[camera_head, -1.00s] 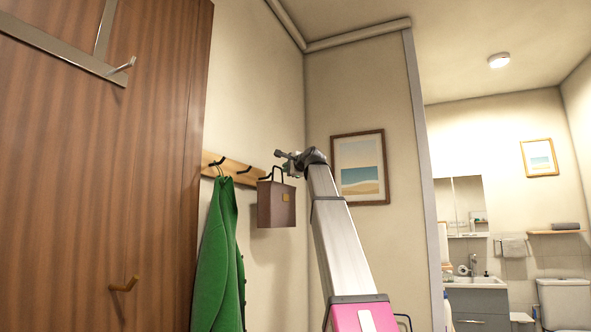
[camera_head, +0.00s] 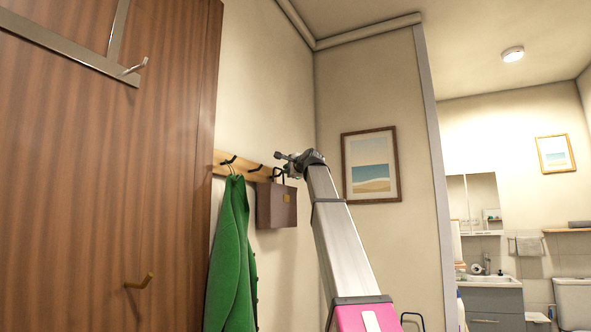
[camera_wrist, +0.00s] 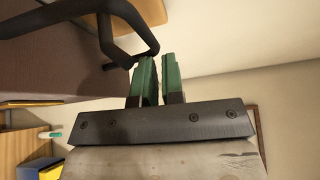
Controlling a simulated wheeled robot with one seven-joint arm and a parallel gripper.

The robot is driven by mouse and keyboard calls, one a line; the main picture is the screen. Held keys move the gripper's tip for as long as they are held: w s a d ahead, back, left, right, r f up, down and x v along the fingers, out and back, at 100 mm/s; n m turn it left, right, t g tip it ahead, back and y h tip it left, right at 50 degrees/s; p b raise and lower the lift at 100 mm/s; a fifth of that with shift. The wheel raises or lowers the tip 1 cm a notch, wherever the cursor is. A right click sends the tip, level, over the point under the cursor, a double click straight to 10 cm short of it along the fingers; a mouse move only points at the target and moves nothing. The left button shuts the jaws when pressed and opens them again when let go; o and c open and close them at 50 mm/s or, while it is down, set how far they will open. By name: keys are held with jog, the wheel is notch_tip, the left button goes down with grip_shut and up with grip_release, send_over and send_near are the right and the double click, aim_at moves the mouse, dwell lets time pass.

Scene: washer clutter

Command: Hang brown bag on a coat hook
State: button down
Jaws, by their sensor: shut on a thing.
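The brown bag (camera_head: 276,207) hangs upright by its dark handle (camera_head: 278,174) from my gripper (camera_head: 283,157), in front of the wall. In the wrist view the bag (camera_wrist: 40,65) fills the left side, and its dark handle (camera_wrist: 128,45) reaches the tips of my green-padded gripper (camera_wrist: 157,62). The fingers are shut on the handle, close together. The wooden coat rack (camera_head: 221,167) is on the wall just left of and behind the bag. A dark hook (camera_head: 256,168) shows bare beside the bag. Whether the handle touches a hook cannot be told.
A green coat (camera_head: 233,255) hangs from the rack's left hook (camera_head: 229,160). A framed picture (camera_head: 370,165) hangs on the wall to the right.

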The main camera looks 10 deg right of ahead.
jog(key=shift+w+a+f, duration=0.25)
jog(key=shift+a+f, duration=0.15)
jog(key=shift+f, duration=0.5)
jog(key=c, duration=1.1)
grip_release()
jog(key=shift+c, duration=0.2)
jog(key=d+v, duration=0.1)
jog(key=v, duration=0.7)
dwell(0.4)
